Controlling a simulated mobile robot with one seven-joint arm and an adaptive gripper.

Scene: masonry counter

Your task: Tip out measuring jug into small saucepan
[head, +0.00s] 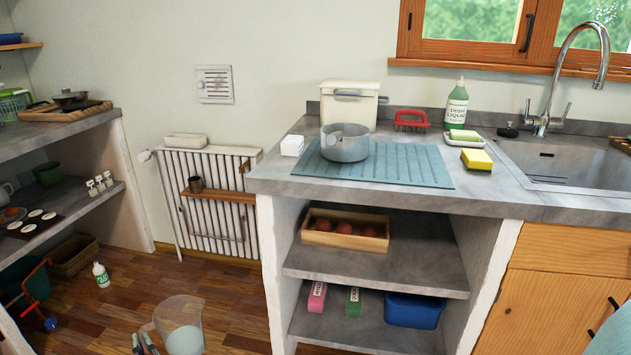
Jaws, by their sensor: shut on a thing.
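The measuring jug (183,312) is a clear, upright vessel at the bottom of the head view, with a pale content in its lower part. My gripper (147,341) is at its left side, shut on it; the frame's lower edge cuts off most of the gripper, and the exact grip is hard to see. The small saucepan (345,150) is a grey metal pot standing on a blue-green ribbed mat (420,167) on the counter. The jug is lower than the counter top and to the left of the saucepan, well apart from it. The saucepan's inside is mostly hidden.
The counter's front left corner (262,181) lies between jug and saucepan. A white box (292,145), lidded bin (349,103), red brush (411,121), dish liquid (456,104) and yellow sponge (476,160) surround the mat. The mat's right part is clear. A radiator (210,205) stands behind the jug.

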